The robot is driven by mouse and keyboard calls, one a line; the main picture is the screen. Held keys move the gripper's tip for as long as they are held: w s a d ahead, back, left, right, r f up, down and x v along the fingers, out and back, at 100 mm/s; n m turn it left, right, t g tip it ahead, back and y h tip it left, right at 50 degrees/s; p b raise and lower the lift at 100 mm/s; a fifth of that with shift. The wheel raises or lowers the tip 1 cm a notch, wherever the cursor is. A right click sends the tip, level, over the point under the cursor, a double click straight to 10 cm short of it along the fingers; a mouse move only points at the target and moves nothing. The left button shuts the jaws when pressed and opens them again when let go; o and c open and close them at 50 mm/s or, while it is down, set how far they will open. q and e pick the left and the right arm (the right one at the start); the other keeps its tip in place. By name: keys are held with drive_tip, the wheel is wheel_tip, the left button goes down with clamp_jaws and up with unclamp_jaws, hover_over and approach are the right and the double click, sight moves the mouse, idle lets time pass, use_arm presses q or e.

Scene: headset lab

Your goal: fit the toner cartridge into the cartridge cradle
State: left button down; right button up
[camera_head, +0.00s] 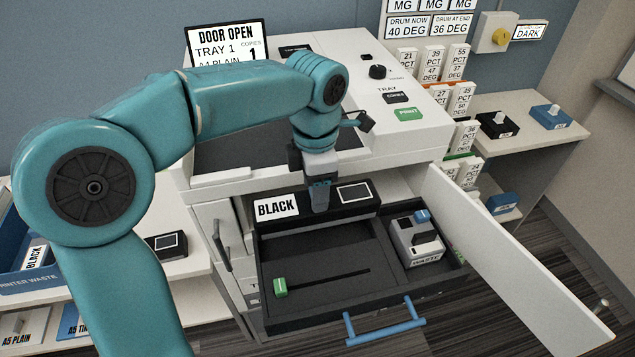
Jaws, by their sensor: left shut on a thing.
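The toner cartridge (366,207) is a long black box with a white BLACK label and a framed dark panel on top. It lies across the back of the pulled-out dark drawer, which looks like the cartridge cradle (318,262). My left gripper (320,194) points down at the middle of the cartridge and is shut on it, at a blue-grey part. The fingers hide the grip itself. Whether the cartridge is seated or held just above the drawer I cannot tell. A green knob (280,287) sits by a dark slot in the drawer floor. My right gripper is not in view.
A grey waste box (415,240) with a blue top fills the drawer's right compartment. A blue handle (385,331) is on the drawer front. The white door (510,262) stands open at right. The printer body (415,135) rises behind. The drawer's middle is clear.

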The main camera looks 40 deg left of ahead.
sight(316, 221)
use_arm(q)
drive_tip(key=shift+s+d+f+b, duration=0.15)
drive_tip(key=shift+s+f+b, duration=0.1)
drive_tip(key=shift+f+b, duration=0.45)
drive_tip(key=f+b, duration=0.1)
drive_tip(key=f, duration=0.1)
drive_tip(key=shift+w+f+b, duration=0.2)
drive_tip(key=shift+f+b, duration=0.2)
drive_tip(key=shift+f, duration=0.25)
drive_tip(key=shift+s+f+b, duration=0.1)
drive_tip(key=shift+b, duration=0.2)
idle(0.6)
drive_tip(key=shift+f+b, duration=1.7)
drive_tip(key=shift+f, duration=0.65)
drive_tip(key=shift+c, duration=1.7)
unclamp_jaws()
